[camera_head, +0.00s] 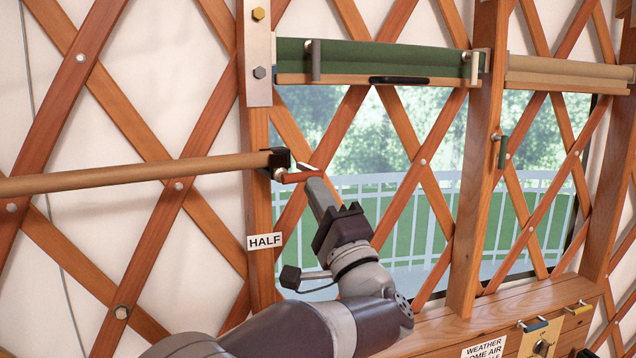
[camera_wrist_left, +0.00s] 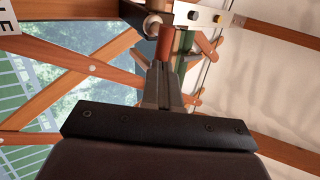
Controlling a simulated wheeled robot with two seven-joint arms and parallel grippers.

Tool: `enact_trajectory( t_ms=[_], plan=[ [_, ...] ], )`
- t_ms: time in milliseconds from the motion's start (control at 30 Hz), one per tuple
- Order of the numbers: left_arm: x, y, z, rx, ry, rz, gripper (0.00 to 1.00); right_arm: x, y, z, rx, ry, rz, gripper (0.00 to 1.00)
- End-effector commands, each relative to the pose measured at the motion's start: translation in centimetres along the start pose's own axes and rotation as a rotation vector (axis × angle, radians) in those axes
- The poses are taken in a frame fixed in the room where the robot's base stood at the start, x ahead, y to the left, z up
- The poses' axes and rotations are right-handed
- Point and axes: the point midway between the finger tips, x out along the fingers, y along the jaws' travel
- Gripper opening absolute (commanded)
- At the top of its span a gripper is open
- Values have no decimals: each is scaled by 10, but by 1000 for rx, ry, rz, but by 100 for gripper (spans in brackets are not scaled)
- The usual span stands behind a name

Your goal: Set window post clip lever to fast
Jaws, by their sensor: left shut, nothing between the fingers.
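A clip lever with a red-brown grip (camera_head: 302,177) sticks out to the right from a black clip block (camera_head: 277,161) on the wooden window post (camera_head: 257,205). A "HALF" label (camera_head: 264,241) is on that post below the clip. My left gripper (camera_head: 319,187) is shut and empty, its fingertips close by the right end of the grip. In the left wrist view the red-brown grip (camera_wrist_left: 166,42) is just beyond the shut fingers (camera_wrist_left: 161,78); I cannot tell whether they touch. No "fast" label is readable. My right gripper is not in view.
A wooden pole (camera_head: 130,179) runs left from the clip. A rolled green blind (camera_head: 390,58) hangs above the window. A green-handled lever (camera_head: 503,152) is on the right post. A wooden ledge with switches (camera_head: 537,325) is at lower right.

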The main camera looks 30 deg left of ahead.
Motion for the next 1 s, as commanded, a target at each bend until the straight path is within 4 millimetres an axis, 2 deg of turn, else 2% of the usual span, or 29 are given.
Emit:
enact_trajectory(
  t_ms=[467, 1000],
  plan=[
    [2, 0, 0, -8, -5, -1, 0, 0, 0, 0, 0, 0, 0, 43],
    [8, -1, 1, -96, -64, -1, 0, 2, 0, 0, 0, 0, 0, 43]
  ],
)
